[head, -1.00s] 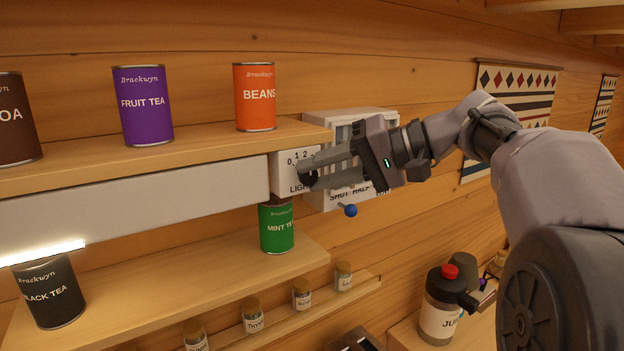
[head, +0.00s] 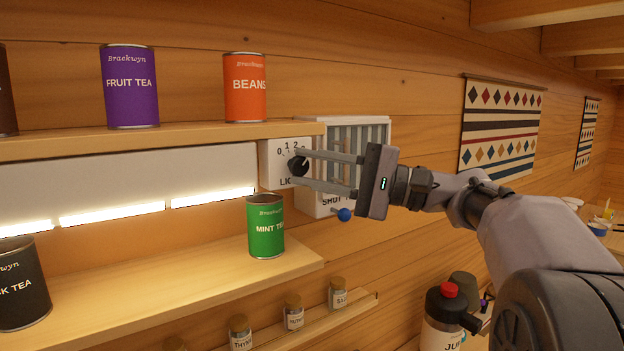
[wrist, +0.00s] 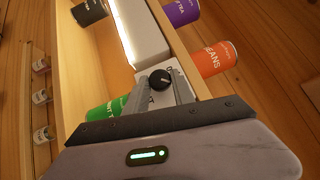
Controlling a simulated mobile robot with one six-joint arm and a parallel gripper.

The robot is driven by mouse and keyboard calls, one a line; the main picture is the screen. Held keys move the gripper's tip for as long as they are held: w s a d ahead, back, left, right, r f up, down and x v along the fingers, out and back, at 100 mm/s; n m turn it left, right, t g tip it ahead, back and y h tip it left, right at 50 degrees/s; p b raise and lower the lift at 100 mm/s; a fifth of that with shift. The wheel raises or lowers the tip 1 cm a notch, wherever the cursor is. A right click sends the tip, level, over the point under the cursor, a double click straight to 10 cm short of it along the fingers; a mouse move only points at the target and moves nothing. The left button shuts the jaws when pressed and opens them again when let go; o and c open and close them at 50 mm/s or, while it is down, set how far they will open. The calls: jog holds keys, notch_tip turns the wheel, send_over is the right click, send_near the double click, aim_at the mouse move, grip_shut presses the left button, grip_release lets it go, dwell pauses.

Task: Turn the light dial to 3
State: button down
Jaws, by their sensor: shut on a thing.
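The light dial is a black round knob (head: 298,167) on a white box (head: 271,172) at the right end of the lamp. The digits 0, 1 and 2 show above it; the spot where a 3 might be is behind a finger. My gripper (head: 302,169) reaches in from the right, its two fingers shut on the knob, one above and one below. The wrist view shows the knob (wrist: 160,79) between the fingertips. I cannot read the number its mark points at. The white lamp (head: 130,180) under the shelf shows three lit segments.
A white slatted box with a blue-ended lever (head: 344,214) is just right of the dial. A green mint tea tin (head: 265,228) stands below it. Orange beans (head: 245,88) and purple fruit tea (head: 130,88) tins stand on the upper shelf.

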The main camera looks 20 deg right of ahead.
jog(key=shift+m, duration=0.3)
dwell(0.4)
jog(key=c, duration=1.1)
grip_release()
jog(key=shift+a, duration=0.1)
jog(key=shift+o, duration=0.2)
jog(key=b+v, duration=0.5)
jog(key=v, duration=1.2)
jog(key=shift+f, duration=0.45)
